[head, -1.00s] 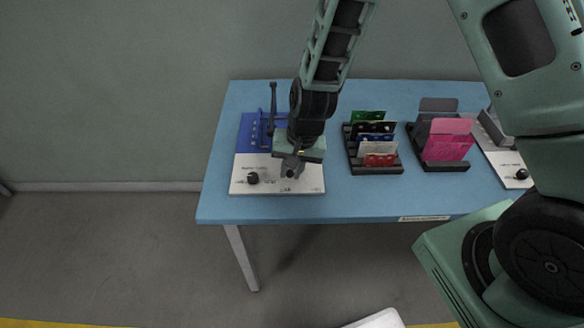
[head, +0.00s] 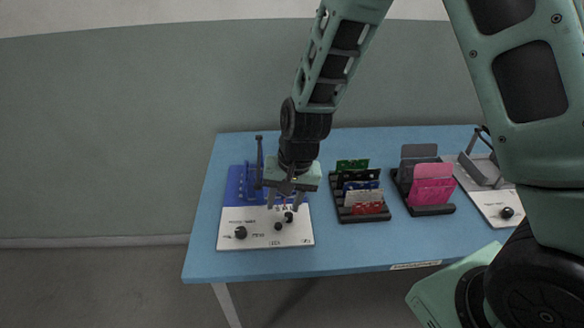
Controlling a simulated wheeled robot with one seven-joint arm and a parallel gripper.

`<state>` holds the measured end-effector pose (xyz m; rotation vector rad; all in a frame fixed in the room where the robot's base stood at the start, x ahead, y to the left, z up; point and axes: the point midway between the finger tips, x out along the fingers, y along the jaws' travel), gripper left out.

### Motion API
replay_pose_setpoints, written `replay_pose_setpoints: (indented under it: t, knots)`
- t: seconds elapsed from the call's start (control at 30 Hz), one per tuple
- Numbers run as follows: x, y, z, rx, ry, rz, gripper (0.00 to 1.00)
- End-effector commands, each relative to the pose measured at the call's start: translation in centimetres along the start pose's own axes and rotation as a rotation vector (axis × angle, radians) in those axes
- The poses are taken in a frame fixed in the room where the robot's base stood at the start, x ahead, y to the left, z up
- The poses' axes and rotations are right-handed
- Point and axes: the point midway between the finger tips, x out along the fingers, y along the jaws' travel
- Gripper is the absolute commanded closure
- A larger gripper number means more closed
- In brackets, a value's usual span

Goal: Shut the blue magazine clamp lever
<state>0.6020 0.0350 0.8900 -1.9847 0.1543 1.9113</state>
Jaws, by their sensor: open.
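The blue magazine clamp (head: 237,185) is the blue rear part of a station on the left of the table. Its upright dark lever (head: 259,160) stands up at the right side of the blue part, just left of my wrist. My gripper (head: 283,205) points down over the station, right of the lever and above the white front panel (head: 255,238). Its jaws are apart and nothing shows between them. My wrist hides the right part of the blue clamp. I cannot tell whether a finger touches anything.
A black rack (head: 362,215) with several coloured cards stands right of the station. Another black rack (head: 431,210) holds pink and grey plates. A second station (head: 490,203) with a grey lever sits at the right, partly behind my arm. The blue table (head: 330,253) is clear along its front.

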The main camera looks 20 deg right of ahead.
Motion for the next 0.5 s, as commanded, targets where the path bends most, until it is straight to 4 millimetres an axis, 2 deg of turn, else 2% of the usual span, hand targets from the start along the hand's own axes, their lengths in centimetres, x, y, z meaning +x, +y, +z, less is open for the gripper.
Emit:
replay_pose_setpoints:
  t: [0.03,0.2,0.3,0.5]
  knots:
    - [-1.5,-0.1,-0.1,0.0,0.006,-0.003,0.59]
    - [-5.4,-0.1,-0.1,0.0,0.005,-0.003,0.59]
    - [-7.2,-0.1,-0.1,-0.001,0.004,-0.002,0.59]
    - [-9.5,-0.1,-0.1,0.0,0.002,-0.002,0.59]
